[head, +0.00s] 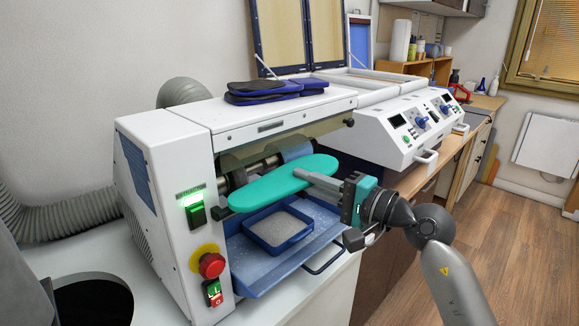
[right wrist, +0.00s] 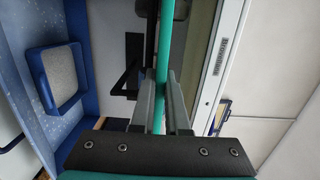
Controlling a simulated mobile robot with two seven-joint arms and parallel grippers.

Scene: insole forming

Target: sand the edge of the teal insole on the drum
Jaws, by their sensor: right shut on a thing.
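The teal insole (head: 275,185) is held roughly flat in front of the sanding machine's opening, above the blue tray. My right gripper (head: 312,176) is shut on its right end. In the right wrist view the teal insole (right wrist: 164,50) shows edge-on between the two fingers of the right gripper (right wrist: 163,100). The drum (head: 296,151) sits inside the machine just behind the insole, and the insole hides part of it. Whether the insole's edge touches the drum I cannot tell. My left gripper is in neither view.
The white sanding machine (head: 180,160) has a lit green switch (head: 196,212) and a red stop button (head: 211,265). A blue tray (head: 250,245) with a grey inset is below the insole. Dark blue pads (head: 262,88) lie on top. A second white machine (head: 400,125) stands to the right.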

